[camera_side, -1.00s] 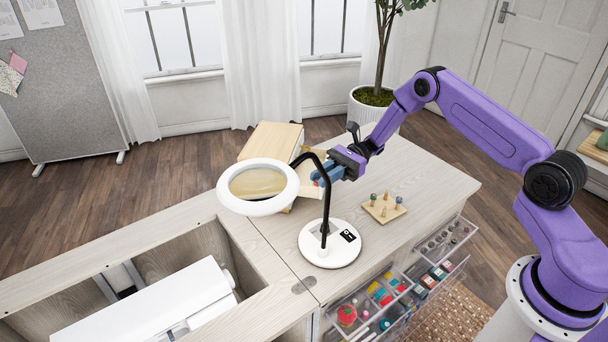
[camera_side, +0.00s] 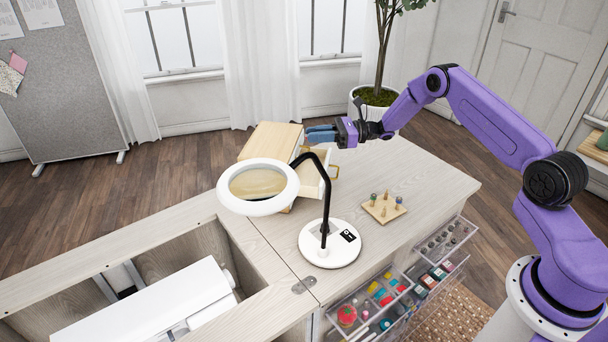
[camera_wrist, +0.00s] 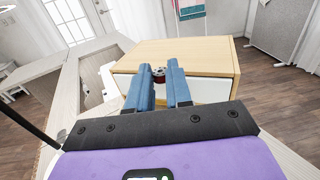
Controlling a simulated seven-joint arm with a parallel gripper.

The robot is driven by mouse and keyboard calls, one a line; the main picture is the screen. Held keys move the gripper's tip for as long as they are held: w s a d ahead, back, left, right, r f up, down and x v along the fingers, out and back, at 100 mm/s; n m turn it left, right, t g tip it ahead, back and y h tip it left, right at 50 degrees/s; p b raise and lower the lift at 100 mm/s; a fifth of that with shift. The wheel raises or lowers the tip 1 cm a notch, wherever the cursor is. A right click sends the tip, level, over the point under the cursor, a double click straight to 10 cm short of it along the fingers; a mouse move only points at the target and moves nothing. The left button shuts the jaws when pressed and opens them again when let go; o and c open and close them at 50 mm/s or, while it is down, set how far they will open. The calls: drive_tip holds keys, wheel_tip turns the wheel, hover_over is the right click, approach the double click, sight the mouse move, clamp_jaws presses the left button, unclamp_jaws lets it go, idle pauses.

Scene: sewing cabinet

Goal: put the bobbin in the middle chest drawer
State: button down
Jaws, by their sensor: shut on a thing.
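My gripper (camera_side: 312,135) is at the front of the small wooden chest, level with its top, its blue fingers pointing left in the side view. In the wrist view the fingers (camera_wrist: 158,82) are shut on the bobbin (camera_wrist: 158,75), a small dark red spool with a pale rim at the fingertips. The wooden chest (camera_side: 272,138) stands on the cabinet top, and it shows ahead in the wrist view (camera_wrist: 190,55). A chest drawer (camera_side: 316,156) is pulled out below my gripper. Which drawer it is, and its inside, I cannot tell; the lamp hides part of it.
A magnifier lamp (camera_side: 330,244) stands in front of the chest, its ring and bent neck close to the drawer. A wooden peg board (camera_side: 383,208) with several spools lies to the right. Clear organiser drawers (camera_side: 375,300) stick out at the cabinet's front.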

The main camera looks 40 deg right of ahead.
drive_tip(key=shift+f, duration=1.25)
drive_tip(key=c, duration=1)
unclamp_jaws()
drive_tip(key=shift+o, duration=0.2)
drive_tip(key=v, duration=1.7)
drive_tip(key=shift+d, duration=0.2)
drive_tip(key=shift+a, duration=0.1)
